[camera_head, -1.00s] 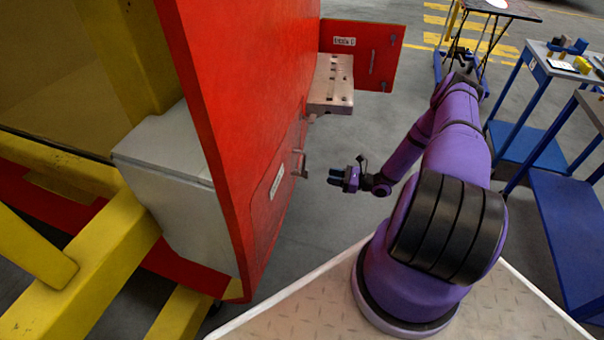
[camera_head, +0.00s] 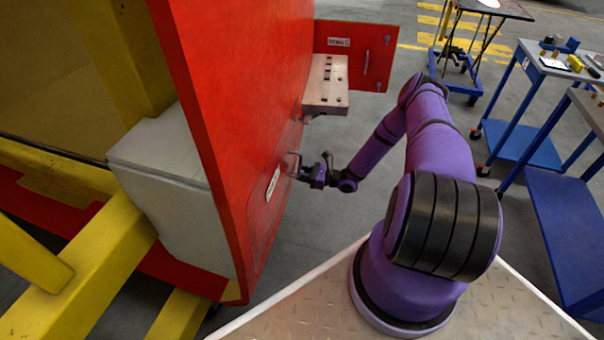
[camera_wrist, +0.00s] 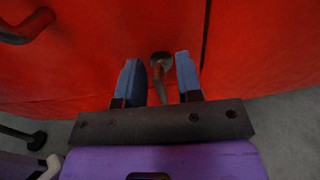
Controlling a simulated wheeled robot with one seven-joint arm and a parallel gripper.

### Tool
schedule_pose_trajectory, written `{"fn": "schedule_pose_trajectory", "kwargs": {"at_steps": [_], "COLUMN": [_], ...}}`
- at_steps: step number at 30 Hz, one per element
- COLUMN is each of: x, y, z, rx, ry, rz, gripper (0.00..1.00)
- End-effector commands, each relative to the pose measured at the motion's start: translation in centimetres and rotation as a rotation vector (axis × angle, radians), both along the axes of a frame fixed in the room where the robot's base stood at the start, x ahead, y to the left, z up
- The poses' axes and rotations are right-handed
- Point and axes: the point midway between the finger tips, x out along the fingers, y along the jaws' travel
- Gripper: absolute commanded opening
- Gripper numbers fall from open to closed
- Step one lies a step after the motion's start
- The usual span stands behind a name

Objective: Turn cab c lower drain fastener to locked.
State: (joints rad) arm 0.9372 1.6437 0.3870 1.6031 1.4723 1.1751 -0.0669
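My gripper (camera_head: 305,174) is at the red nosecone panel, with its fingers pointing left toward a small metal fastener (camera_head: 294,160) on the panel's face. In the wrist view my gripper (camera_wrist: 158,84) is open, with its two blue-grey fingers apart. The fastener's lever (camera_wrist: 160,68) stands out from the red surface and lies between the fingers, with a visible gap to the right finger. I cannot tell whether either finger touches it. A labelled hatch (camera_head: 266,204) with a pale plate is set in the panel beside my gripper.
An open red door (camera_head: 375,50) and a metal ledge (camera_head: 327,85) project from the panel above my gripper. In the wrist view a dark red handle (camera_wrist: 26,28) sits at upper left. Blue carts (camera_head: 548,105) stand at right. The floor between is clear.

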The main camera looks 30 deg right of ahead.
Motion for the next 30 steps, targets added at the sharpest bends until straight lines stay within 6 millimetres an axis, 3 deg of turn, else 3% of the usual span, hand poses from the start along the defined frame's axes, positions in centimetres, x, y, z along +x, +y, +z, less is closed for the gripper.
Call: {"fn": "schedule_pose_trajectory", "kwargs": {"at_steps": [6, 11, 22, 30], "x": [0.02, 0.01, 0.03, 0.15], "y": [0.02, 0.01, -0.05, -0.19], "z": [0.0, 0.0, -0.01, -0.04], "rx": [0.0, 0.0, 0.019, 0.126], "ry": [0.0, 0.0, 0.017, 0.114], "rz": [0.0, 0.0, -0.001, -0.001], "gripper": [0.33, 0.0, 0.0, 0.0]}}
